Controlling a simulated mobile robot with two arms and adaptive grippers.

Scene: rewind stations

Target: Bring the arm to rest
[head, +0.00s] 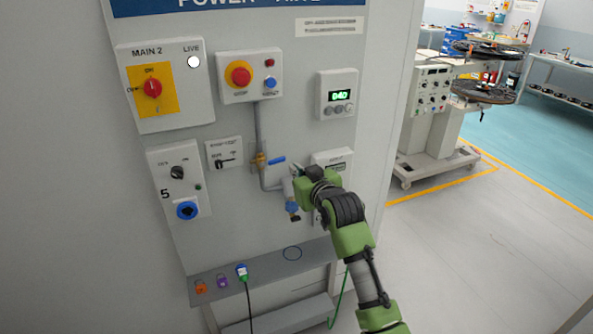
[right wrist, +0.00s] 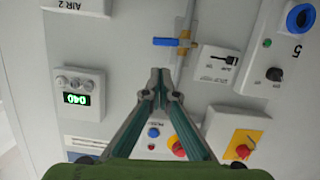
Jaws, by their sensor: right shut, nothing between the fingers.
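My right arm (head: 350,235) is green and black and reaches up from the lower right in the head view. Its gripper (head: 297,173) is in front of the panel, right of the blue-handled valve (head: 276,160). In the right wrist view the gripper's (right wrist: 161,76) two green fingers meet at the tips, shut with nothing between them. The valve's blue lever (right wrist: 166,42) shows just beyond the tips there. Whether the fingers touch the panel cannot be told. My left gripper is not in view.
The grey panel (head: 235,130) carries a red rotary switch (head: 152,88), a red stop button (head: 238,75) and a display reading 040 (head: 340,96). Open floor (head: 470,260) lies to the right.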

